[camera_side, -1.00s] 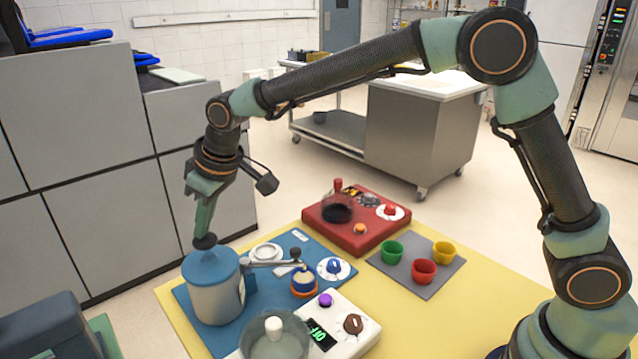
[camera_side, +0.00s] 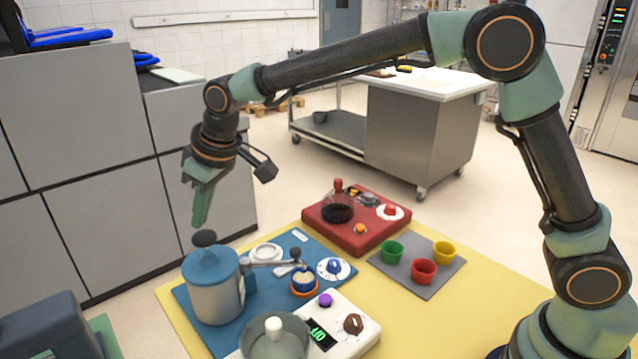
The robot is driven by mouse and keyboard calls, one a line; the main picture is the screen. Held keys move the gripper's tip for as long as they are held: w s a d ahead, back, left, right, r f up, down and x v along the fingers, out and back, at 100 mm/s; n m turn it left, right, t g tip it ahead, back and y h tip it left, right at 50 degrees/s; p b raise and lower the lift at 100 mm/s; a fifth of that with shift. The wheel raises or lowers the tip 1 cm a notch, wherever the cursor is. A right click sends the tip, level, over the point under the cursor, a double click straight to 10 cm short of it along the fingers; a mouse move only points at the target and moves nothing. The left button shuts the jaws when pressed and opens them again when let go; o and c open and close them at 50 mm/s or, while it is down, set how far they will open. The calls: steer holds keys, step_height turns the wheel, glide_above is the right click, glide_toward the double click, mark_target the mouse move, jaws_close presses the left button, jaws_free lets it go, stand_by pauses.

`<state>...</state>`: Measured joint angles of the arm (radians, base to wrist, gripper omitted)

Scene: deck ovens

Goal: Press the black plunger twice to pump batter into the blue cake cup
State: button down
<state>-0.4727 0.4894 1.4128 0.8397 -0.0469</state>
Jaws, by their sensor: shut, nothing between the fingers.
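The black plunger (camera_side: 204,238) stands on top of the blue-lidded grey batter container (camera_side: 214,297), at the left of the blue mat. My gripper (camera_side: 200,222) is shut and empty, pointing down just above the plunger. The fingertips look very close to the knob; a narrow gap seems to show, but contact is hard to judge. The blue cake cup (camera_side: 303,284) sits in an orange ring right of the container, below the end of its spout arm (camera_side: 272,263). Pale, cream-coloured batter shows in the cup.
A red unit (camera_side: 352,240) stands behind the blue mat. Green (camera_side: 392,251), red (camera_side: 424,271) and yellow (camera_side: 443,253) cups sit on a grey mat at right. A white scale with a bowl (camera_side: 274,337) is in front. Bare yellow table lies at right.

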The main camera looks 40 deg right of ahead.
step_height(320, 180, up, 6)
stand_by(0.6)
steer(key=s+d+r+m+t, duration=0.15)
steer(key=s+d, duration=0.25)
steer(key=d, duration=0.4)
steer(key=s+d+r+m+g, duration=0.1)
steer(key=s+d+r+m, duration=0.1)
steer(key=s+d, duration=0.4)
steer(key=s+d+f+m+t+h, duration=0.1)
steer(key=s+d+f, duration=0.4)
steer(key=s+d, duration=0.6)
steer(key=shift+s+d+f+m+h, duration=0.15)
steer(key=shift+d+m+h, duration=0.1)
steer(key=shift+m+h, duration=0.4)
